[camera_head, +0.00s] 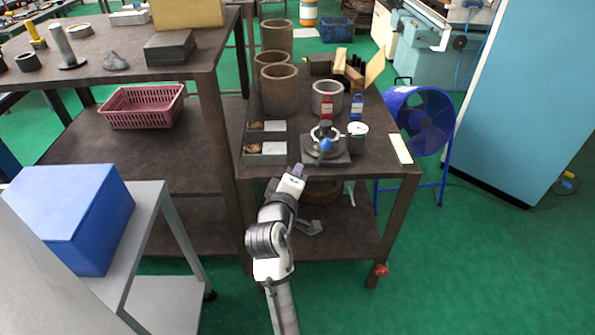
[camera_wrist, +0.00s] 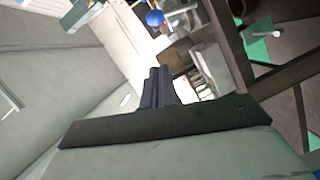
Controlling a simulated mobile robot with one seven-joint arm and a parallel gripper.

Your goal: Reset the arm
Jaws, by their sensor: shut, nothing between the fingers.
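My gripper (camera_head: 298,170) is in front of the near edge of the brown metal table, in the head view. In the wrist view its dark fingers (camera_wrist: 158,88) are together with nothing between them. The indexing chuck (camera_head: 325,145), a grey round body on a square base, stands on the table just beyond and to the right of my gripper. A blue ball knob (camera_head: 326,144) shows at its front. A blue ball (camera_wrist: 155,18) also shows beyond my fingertips in the wrist view. My gripper appears apart from the chuck.
Several brown cylinders (camera_head: 279,88), a grey cup (camera_head: 327,98), a red bottle (camera_head: 327,107) and a blue bottle (camera_head: 356,106) stand on the table. A white-topped can (camera_head: 357,132) is right of the chuck. A blue fan (camera_head: 418,122) stands right; a blue box (camera_head: 72,215) is left.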

